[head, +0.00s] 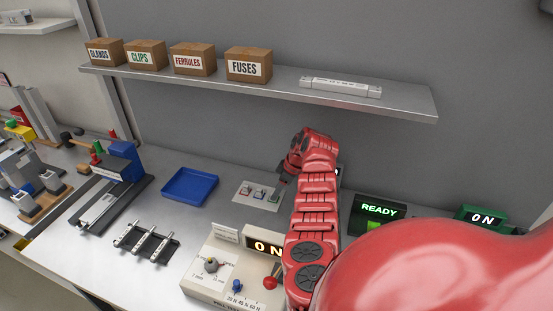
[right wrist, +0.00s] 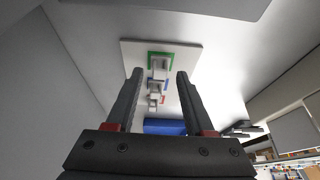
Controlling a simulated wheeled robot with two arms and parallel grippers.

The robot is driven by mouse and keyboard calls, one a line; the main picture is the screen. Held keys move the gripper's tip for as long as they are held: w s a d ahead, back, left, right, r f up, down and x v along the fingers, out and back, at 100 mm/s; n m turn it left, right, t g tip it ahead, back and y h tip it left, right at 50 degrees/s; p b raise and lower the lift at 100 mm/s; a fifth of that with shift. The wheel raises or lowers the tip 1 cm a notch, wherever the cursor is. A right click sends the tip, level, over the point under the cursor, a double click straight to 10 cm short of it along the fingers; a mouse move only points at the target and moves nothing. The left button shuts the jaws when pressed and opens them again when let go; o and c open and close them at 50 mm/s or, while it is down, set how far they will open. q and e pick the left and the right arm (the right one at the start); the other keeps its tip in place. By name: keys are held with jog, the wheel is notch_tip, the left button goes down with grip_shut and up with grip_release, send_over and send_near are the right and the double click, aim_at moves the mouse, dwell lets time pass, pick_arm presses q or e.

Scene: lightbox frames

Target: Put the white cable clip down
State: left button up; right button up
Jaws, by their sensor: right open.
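A white card (head: 240,199) with red, blue and green marked squares lies on the bench; it also shows in the right wrist view (right wrist: 188,62). A small pale clip (right wrist: 160,62) sits at the green square, and other small pale pieces (right wrist: 154,99) sit at the blue and red squares. I cannot tell the exact type of each. My right gripper (head: 281,186) is over the green end of the card. In the right wrist view its two fingers (right wrist: 158,74) are spread, with nothing visibly held between them. My left gripper is not in view.
A blue tray (head: 190,186) lies left of the card. A black rack with metal rods (head: 146,243) and a control box with a red knob (head: 222,270) stand nearer. A READY display (head: 380,208) is to the right. A shelf (head: 410,103) with labelled boxes (head: 193,60) hangs behind.

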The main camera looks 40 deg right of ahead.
jog(key=b+v, duration=0.1)
jog(key=v, duration=0.5)
jog(key=shift+b, duration=0.35)
jog(key=shift+r, duration=0.1)
jog(key=shift+s, duration=0.1)
